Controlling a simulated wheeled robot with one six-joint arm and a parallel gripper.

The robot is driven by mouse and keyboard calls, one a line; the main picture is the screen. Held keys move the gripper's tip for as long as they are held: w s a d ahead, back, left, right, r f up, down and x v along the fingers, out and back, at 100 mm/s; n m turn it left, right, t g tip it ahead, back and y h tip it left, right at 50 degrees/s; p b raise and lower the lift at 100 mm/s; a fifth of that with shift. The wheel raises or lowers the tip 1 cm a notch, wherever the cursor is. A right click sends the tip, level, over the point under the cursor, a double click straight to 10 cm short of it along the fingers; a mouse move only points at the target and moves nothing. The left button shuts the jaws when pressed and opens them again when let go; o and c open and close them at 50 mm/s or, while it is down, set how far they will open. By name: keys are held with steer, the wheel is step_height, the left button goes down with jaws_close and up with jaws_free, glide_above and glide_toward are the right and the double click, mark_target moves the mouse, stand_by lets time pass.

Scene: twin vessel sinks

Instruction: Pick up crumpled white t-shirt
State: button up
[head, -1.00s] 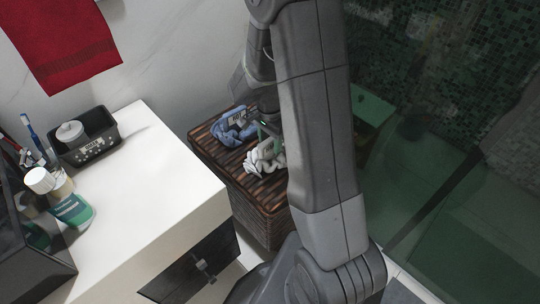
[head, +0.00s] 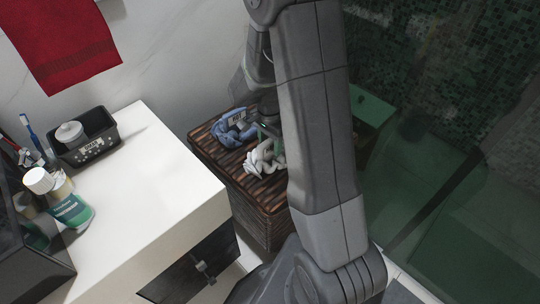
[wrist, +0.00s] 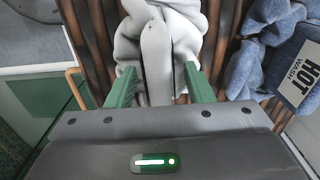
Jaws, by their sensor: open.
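The crumpled white t-shirt (head: 262,160) lies on the dark slatted lid of a wicker hamper. In the wrist view the t-shirt (wrist: 190,25) is at top centre, and a pale fold runs down between my green fingers. My gripper (wrist: 160,78) is open, with one finger on each side of that fold. I cannot tell whether the fingers touch the cloth. In the head view my arm hides most of the gripper and the right edge of the t-shirt.
The hamper (head: 243,188) stands beside a white counter (head: 150,200). A blue cloth (head: 232,130) with a "HOT WASH" tag (wrist: 298,75) lies close to the t-shirt. A dark glass panel (head: 440,190) is on the right.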

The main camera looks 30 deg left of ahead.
jaws_close()
steer(key=shift+r, duration=0.1)
